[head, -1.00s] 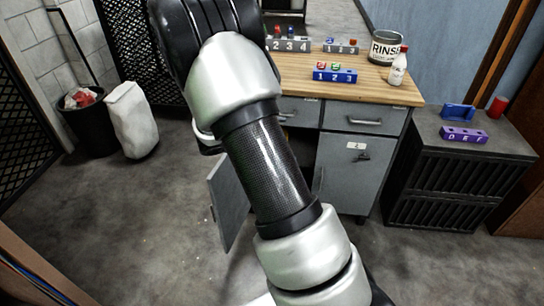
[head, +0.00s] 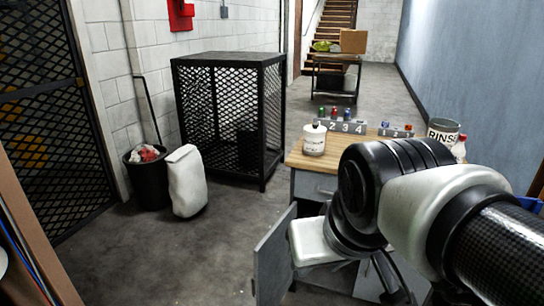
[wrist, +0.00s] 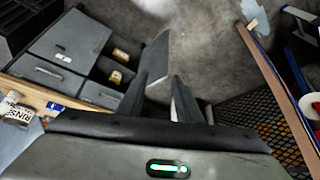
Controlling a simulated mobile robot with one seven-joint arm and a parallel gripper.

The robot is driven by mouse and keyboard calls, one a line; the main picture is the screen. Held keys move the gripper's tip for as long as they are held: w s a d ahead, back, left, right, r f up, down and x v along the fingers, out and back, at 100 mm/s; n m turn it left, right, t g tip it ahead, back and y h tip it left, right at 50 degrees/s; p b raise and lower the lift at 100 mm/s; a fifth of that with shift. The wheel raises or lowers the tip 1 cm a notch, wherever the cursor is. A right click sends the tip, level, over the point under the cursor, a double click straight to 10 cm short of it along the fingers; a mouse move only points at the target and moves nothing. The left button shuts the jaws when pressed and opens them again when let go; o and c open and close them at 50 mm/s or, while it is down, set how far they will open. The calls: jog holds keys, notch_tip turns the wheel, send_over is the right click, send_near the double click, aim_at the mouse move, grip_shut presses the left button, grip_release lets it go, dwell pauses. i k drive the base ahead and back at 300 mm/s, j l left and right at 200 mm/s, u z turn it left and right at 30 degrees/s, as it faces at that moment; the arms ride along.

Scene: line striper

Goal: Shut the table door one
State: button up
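The table (head: 300,155) has a wooden top and a grey cabinet below. Its left door (head: 272,258) stands wide open, swung out into the room in the head view. In the wrist view the open door (wrist: 154,60) is a grey panel just beyond the left finger. Whether a finger touches the door is unclear. The other door (wrist: 75,42), with a white label, is shut. My arm hides much of the cabinet front in the head view.
A black mesh cage (head: 230,115), a bin (head: 147,185) and a white sack (head: 187,182) stand to the left. Floor left of the door is clear.

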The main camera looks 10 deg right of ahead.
aim_at(273, 272)
jog(key=k+j+z, duration=0.2)
jog(key=z, duration=0.3)
jog(key=k+j+z, duration=0.25)
jog(key=z, duration=0.2)
jog(key=i+j, duration=0.8)
jog(key=j, duration=0.2)
